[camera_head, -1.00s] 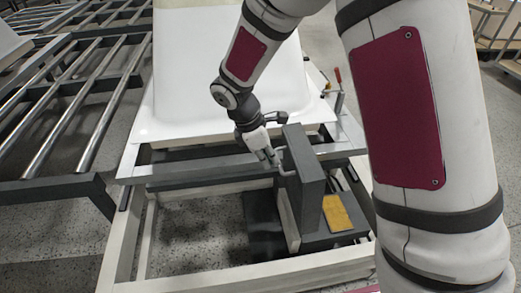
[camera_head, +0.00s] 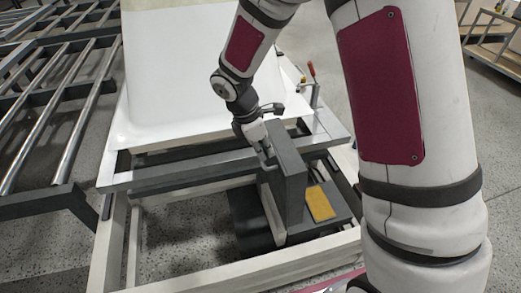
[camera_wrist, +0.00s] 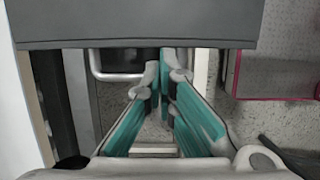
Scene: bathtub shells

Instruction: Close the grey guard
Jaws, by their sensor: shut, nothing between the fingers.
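The grey guard (camera_head: 288,168) is a dark upright panel at the front of the bathtub frame, with a thin pale bar handle (camera_head: 264,170) on its left side. In the wrist view the guard (camera_wrist: 135,24) fills the top as a broad grey slab, with the metal handle (camera_wrist: 112,76) just below its edge. My gripper (camera_head: 266,154) is at the handle side of the guard. In the wrist view my gripper's fingertips (camera_wrist: 164,74) are together, with nothing between them, and overlap the handle's line. I cannot tell whether they touch it.
A white tub shell (camera_head: 200,75) rests on the metal frame behind the guard. A yellow plate (camera_head: 319,203) lies on a dark base right of the guard. A red-handled clamp (camera_head: 313,80) stands behind. A roller conveyor (camera_head: 50,130) is at the left.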

